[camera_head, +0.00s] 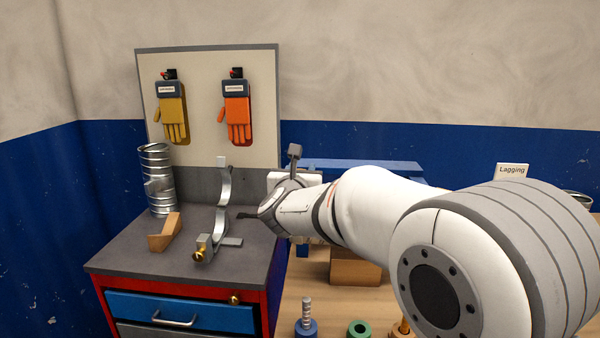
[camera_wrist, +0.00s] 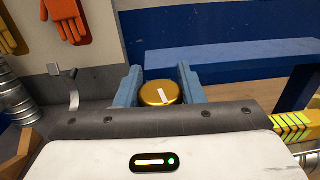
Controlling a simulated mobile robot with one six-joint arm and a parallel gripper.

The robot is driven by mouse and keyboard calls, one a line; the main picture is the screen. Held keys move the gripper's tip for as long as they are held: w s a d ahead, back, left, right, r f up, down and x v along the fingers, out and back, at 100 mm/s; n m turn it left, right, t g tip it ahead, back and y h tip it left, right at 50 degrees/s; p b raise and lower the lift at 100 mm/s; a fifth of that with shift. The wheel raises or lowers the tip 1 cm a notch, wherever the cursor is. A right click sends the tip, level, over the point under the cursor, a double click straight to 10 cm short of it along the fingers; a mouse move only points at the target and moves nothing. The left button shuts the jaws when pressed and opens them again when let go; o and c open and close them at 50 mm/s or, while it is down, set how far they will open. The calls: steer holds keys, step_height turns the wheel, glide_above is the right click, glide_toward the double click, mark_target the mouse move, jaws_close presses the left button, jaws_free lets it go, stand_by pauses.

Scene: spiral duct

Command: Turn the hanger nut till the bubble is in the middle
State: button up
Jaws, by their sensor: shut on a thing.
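In the wrist view a round gold nut (camera_wrist: 160,94) with a white mark on its top sits between the two blue jaws of my gripper (camera_wrist: 157,88). The gripper is shut on it. In the head view my arm hides the held nut, and the jaws do not show clearly. A curved metal hanger strap (camera_head: 223,187) stands on the grey cabinet top, with a brass knob (camera_head: 200,250) at its foot. The strap also shows at the left of the wrist view (camera_wrist: 73,95). I cannot make out a bubble in either view.
A ribbed metal duct (camera_head: 158,180) and a wooden block (camera_head: 165,232) stand on the cabinet top (camera_head: 140,262). Two gloves hang on the back board (camera_head: 205,80). A yellow striped thing (camera_wrist: 290,127) is at the right of the wrist view. A "Lagging" sign (camera_head: 512,171) stands behind my arm.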

steer(key=y+b, duration=0.1)
steer(key=b, duration=0.2)
steer(key=shift+f+n, duration=0.25)
steer(key=shift+n, duration=0.15)
